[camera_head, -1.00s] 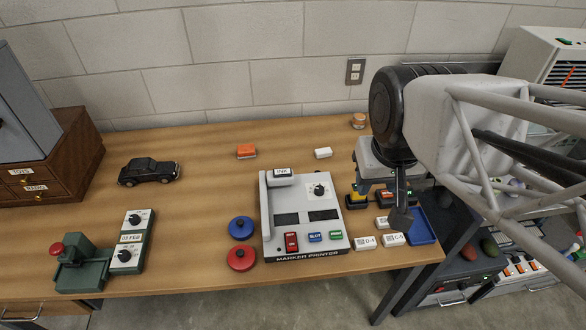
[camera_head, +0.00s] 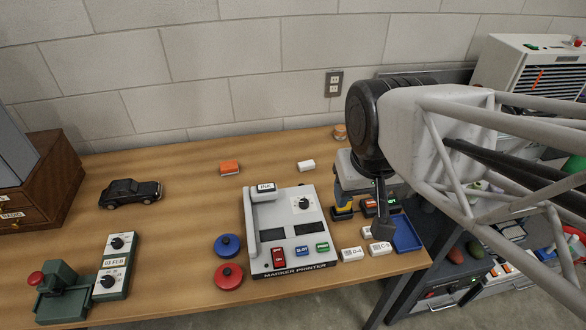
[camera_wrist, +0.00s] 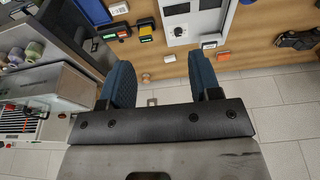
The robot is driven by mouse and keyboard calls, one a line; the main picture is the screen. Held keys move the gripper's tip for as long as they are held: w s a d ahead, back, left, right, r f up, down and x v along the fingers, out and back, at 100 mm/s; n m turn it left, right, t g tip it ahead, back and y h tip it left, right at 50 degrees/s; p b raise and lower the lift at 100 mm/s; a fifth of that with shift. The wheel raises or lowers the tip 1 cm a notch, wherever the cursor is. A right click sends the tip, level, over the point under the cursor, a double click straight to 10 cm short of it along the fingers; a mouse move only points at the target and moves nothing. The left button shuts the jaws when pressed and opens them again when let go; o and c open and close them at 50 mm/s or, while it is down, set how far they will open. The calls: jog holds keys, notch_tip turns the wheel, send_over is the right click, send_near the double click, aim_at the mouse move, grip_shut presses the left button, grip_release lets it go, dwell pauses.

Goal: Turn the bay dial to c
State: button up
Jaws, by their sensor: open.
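A grey marker printer (camera_head: 262,240) stands on the wooden bench. A black dial (camera_head: 303,203) with a pale scale sits on its upper right part; the letters are too small to read. A dial also shows on the grey panel at the top of the wrist view (camera_wrist: 178,31). Two more black dials (camera_head: 117,242) are on a green date stamp unit at the left; I cannot tell which dial is the bay dial. My gripper (camera_head: 381,215) points down, right of the printer, above small white labelled blocks. In the wrist view my gripper (camera_wrist: 162,78) is open and empty.
Red (camera_head: 229,276) and blue (camera_head: 228,245) round pads lie left of the printer. A blue tray (camera_head: 406,236) and white blocks (camera_head: 352,254) lie right of it. A black toy car (camera_head: 131,192) stands at the left. The bench between car and printer is mostly clear.

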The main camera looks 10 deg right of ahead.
jog(key=w+a+f+n+g, duration=0.1)
jog(key=w+f, duration=0.3)
jog(key=w, duration=0.3)
jog(key=w+f+n, duration=0.1)
jog(key=w+f, duration=0.4)
jog(key=w, duration=0.3)
jog(key=n+g, duration=0.2)
jog(key=n, duration=0.1)
send_over(304, 201)
jog(key=f, duration=1.3)
jog(key=shift+s+f, duration=0.2)
jog(key=shift+s, duration=0.05)
jog(key=shift+w+f, duration=0.2)
jog(key=shift+f, duration=0.25)
jog(key=shift+f, duration=0.1)
jog(key=shift+f, duration=3.75)
